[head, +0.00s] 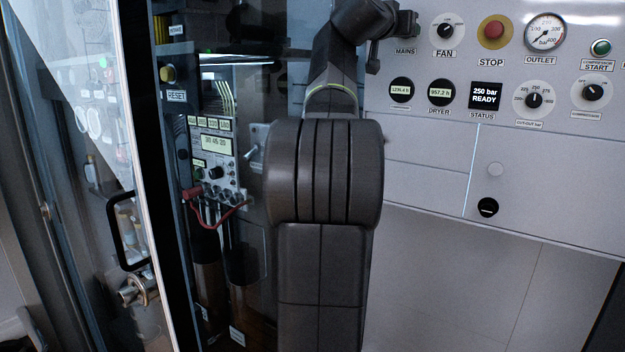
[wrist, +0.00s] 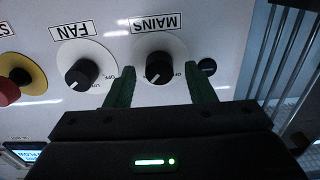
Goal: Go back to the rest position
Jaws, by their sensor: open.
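My gripper (wrist: 160,69) is open, its two green fingers apart in front of the panel. In the wrist view the black MAINS knob (wrist: 158,68) shows between the fingertips, pointer tilted. I cannot tell whether the fingers reach around it or stop short of it. In the head view my arm stands upright in the middle, its end at the panel's upper left. The MAINS label (head: 405,51) shows there, while the knob above it is hidden by my wrist.
The panel also carries the FAN knob (head: 447,31), the red STOP button (head: 494,30), the OUTLET gauge (head: 544,33) and a status display (head: 486,95) reading "250 bar READY". At left are an open glass door (head: 128,235) with a black handle and a cabinet with hoses.

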